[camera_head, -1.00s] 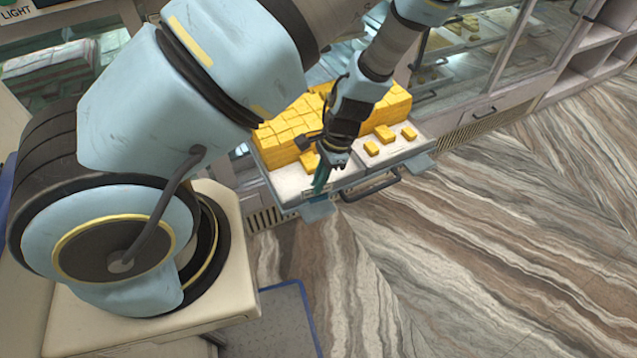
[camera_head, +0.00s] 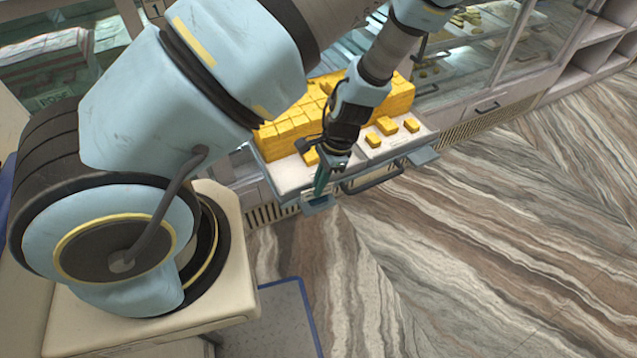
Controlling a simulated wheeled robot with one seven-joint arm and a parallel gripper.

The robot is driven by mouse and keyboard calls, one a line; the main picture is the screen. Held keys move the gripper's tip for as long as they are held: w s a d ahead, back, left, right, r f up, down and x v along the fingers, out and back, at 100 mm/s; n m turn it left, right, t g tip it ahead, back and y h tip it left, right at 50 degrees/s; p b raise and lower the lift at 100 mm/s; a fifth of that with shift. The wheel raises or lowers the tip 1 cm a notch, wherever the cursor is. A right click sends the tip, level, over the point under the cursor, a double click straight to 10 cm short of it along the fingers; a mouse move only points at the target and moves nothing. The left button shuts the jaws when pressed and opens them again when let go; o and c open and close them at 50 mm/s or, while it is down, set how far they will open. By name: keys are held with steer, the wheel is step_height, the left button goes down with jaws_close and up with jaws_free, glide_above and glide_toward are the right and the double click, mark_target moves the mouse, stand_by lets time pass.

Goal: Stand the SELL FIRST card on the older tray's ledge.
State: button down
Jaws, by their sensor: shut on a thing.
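My gripper (camera_head: 331,163) points down at the front edge of a pulled-out tray (camera_head: 290,178) of yellow sweets. It is shut on a thin dark-green piece, which I take to be the card (camera_head: 321,181), seen nearly edge-on. No writing on it can be read. The card is upright or slightly tilted at the tray's front ledge (camera_head: 316,197). I cannot tell whether it touches the ledge. The yellow sweets (camera_head: 290,131) are stacked at the back, with several loose pieces (camera_head: 388,125) in front on the right. My arm hides part of the stack.
A dark handle (camera_head: 372,180) runs along the tray's front. A glass case (camera_head: 500,40) with more sweets stands behind. Another case with a stack of sweets (camera_head: 50,60) is at upper left. The striped floor (camera_head: 480,260) in front is clear.

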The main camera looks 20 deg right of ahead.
steer(key=c, duration=0.9)
jaws_free()
steer(key=p+v, duration=0.1)
steer(key=v, duration=1)
steer(key=shift+f, duration=0.1)
